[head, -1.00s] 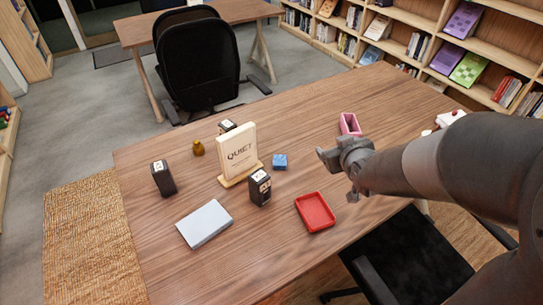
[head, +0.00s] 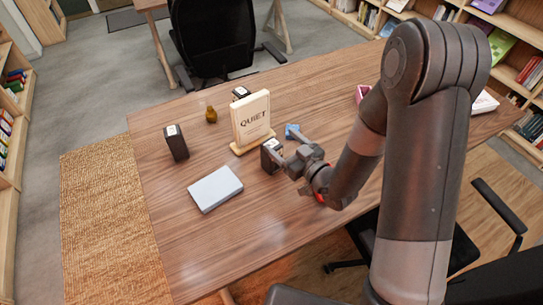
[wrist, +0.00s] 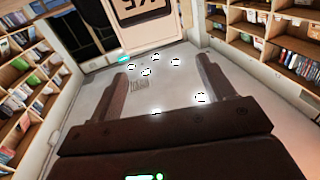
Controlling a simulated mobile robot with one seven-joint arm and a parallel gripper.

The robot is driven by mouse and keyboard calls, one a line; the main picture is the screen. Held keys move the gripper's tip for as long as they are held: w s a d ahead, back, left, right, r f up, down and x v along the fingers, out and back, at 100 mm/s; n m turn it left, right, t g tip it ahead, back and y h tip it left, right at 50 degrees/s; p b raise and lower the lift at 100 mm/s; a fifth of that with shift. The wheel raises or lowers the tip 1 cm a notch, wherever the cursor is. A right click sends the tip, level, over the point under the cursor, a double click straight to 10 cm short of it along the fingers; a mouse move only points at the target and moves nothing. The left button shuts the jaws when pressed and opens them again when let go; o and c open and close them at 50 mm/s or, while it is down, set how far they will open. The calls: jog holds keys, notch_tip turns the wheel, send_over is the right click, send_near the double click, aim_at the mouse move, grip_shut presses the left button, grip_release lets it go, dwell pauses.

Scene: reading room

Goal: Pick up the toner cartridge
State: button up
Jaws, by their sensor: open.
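Several dark boxes with white labelled tops look like cartridges; I cannot tell which is the toner cartridge. One box (head: 272,158) stands upright in front of the sign, right by my gripper (head: 281,143). Another box (head: 176,143) stands upright at the left of the table, and a third box (head: 240,92) is partly hidden behind the sign. My gripper is open, and nothing shows held in it.
A QUIET sign (head: 252,117) stands close behind the near box. A blue block (head: 291,130) is by the fingertips, and a red tray (head: 320,197) is mostly hidden by my arm. A pale book (head: 215,188) lies left. The table's front left (head: 200,255) is clear.

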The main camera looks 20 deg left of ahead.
aim_at(268, 143)
notch_tip(268, 143, down, 7)
jog(key=x, duration=0.7)
jog(key=shift+a+r, duration=0.2)
jog(key=shift+r, duration=0.05)
jog(key=shift+w, duration=0.15)
jog(key=c, duration=1.3)
